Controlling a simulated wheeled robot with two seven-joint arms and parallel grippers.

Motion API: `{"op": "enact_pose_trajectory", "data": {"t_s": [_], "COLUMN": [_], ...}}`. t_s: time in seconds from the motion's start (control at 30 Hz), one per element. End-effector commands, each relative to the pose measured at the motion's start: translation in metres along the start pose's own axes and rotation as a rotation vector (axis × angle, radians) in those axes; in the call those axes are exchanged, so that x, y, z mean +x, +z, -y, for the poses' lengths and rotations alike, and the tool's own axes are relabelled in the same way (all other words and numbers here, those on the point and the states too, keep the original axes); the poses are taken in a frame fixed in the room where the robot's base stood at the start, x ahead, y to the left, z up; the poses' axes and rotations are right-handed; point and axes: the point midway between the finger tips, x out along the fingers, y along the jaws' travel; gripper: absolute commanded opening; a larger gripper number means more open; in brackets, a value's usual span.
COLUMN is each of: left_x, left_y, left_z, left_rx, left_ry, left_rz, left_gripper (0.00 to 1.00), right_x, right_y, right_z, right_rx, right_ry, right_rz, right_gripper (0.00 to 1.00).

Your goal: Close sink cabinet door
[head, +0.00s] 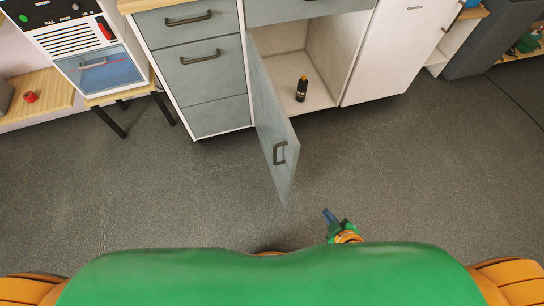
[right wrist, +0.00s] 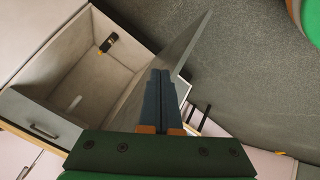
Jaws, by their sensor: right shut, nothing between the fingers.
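The sink cabinet door (head: 272,125) is a grey-blue panel with a dark bar handle (head: 280,153). It stands wide open, jutting out from the left side of the cabinet opening. The white cabinet inside (head: 325,60) is exposed. My right gripper (head: 327,214) is to the right of the door's free edge, in front of the cabinet, shut and empty. In the right wrist view, the shut fingers (right wrist: 160,72) overlap the view of the door (right wrist: 180,55), and contact cannot be told. My left gripper is not in view.
A dark bottle (head: 301,88) with an orange top stands inside the cabinet. Grey drawers (head: 205,70) are left of the opening, and a white appliance front (head: 385,60) is right of it. The grey floor (head: 420,150) right of the door is clear.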

Motion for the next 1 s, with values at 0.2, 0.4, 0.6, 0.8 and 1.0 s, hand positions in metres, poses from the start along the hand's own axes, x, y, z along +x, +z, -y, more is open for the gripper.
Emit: {"op": "enact_pose_trajectory", "data": {"t_s": [0.2,0.4,0.6,0.8,1.0], "left_x": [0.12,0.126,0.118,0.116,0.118], "left_y": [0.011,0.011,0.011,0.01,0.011], "left_z": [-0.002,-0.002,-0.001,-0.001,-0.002], "left_rx": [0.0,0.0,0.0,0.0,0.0], "left_ry": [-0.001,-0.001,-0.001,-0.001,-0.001], "left_rz": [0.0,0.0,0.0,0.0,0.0], "left_gripper": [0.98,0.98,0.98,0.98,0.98], "right_x": [-0.008,-0.048,-0.032,-0.005,0.011], "right_y": [-0.146,-0.19,-0.222,-0.257,-0.261], "right_z": [-0.012,0.002,0.003,0.008,-0.006], "right_rx": [-0.84,-1.095,-1.091,-1.088,-1.09], "right_ry": [0.336,0.443,0.446,0.445,0.442], "right_rz": [-0.73,-0.918,-0.918,-0.917,-0.912], "right_gripper": [0.0,0.0,0.0,0.0,0.0]}}
